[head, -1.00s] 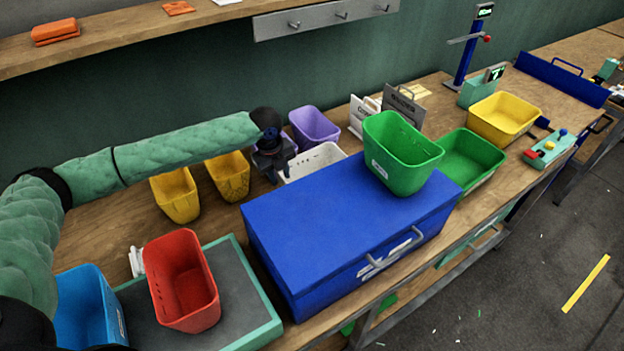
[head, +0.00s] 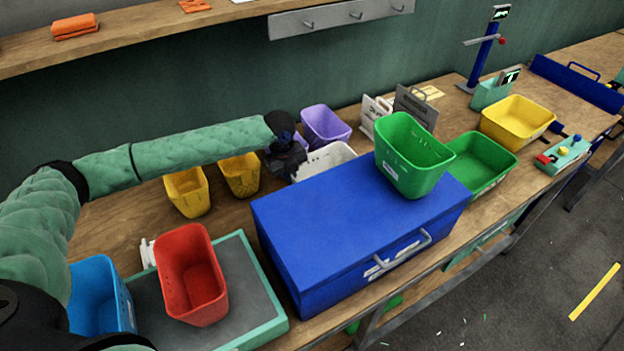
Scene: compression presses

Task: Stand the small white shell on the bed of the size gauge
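A small white open shell (head: 328,158) stands on the bench behind the blue case, its lower part hidden by the case. My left gripper (head: 286,158) reaches in from the left, and its dark fingers are at the white shell's left rim. They are too small and dark to show whether they are open or shut on the rim. A blue post with a sliding arm and a small display (head: 484,55), which looks like the size gauge, stands at the back right. I cannot make out its bed clearly. My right gripper is not in view.
A blue case (head: 350,225) fills the middle, with a green bin (head: 412,155) on top. Purple (head: 325,125) and yellow bins (head: 240,175) stand close around the gripper. A red bin (head: 190,275) sits on a grey, teal-edged plate (head: 250,290). Signs (head: 415,107) stand behind.

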